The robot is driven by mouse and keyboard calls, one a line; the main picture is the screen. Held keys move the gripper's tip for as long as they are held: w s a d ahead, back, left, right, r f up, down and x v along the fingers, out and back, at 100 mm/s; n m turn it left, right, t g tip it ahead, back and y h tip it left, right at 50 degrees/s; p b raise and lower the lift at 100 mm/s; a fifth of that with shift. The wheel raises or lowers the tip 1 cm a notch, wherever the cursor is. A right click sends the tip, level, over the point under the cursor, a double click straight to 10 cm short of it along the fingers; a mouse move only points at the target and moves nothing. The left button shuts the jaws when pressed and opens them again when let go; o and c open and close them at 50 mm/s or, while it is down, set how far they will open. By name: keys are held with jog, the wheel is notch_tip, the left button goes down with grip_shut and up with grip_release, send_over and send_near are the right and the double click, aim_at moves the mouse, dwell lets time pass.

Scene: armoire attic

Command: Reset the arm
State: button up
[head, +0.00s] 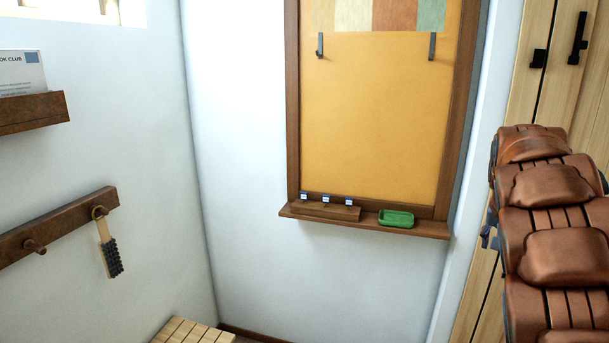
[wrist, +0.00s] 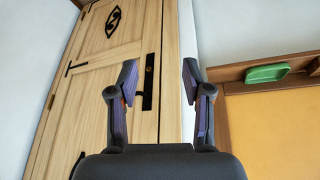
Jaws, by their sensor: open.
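My gripper (wrist: 158,78) shows in the wrist view with its two fingers spread apart and nothing between them. Behind the gap are a light wooden door (wrist: 105,75) with a black handle (wrist: 149,85) and a strip of white wall. The fingers touch nothing that I can see. In the head view my brown, segmented arm stands at the right edge, in front of the wooden doors (head: 545,70); the fingers cannot be made out there.
A framed orange board (head: 385,120) hangs on the back wall, with a ledge (head: 425,231) holding a green tray (head: 396,218). At left are a brush (head: 110,255) on a peg rail (head: 60,226), a shelf (head: 30,113) and a slatted wooden surface (head: 190,332). The space before the board is clear.

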jog(key=s+a+f+n+g+y, duration=0.1)
jog(key=s+a+f, duration=0.3)
jog(key=s+a, duration=0.5)
jog(key=s+a+f+n+g+y, duration=0.1)
jog(key=s+a+f+n, duration=0.3)
jog(key=s+a, duration=0.5)
jog(key=s+a+f+n+g+y, duration=0.1)
jog(key=s+a, duration=0.8)
jog(key=s, duration=1.3)
notch_tip(320, 180, down, 3)
jog(key=shift+s+a+f+n+g, duration=0.2)
jog(key=shift+n+g, duration=0.5)
jog(key=shift+g, duration=0.4)
jog(key=shift+c, duration=0.2)
jog(key=shift+c, duration=0.6)
jog(key=shift+d, duration=0.15)
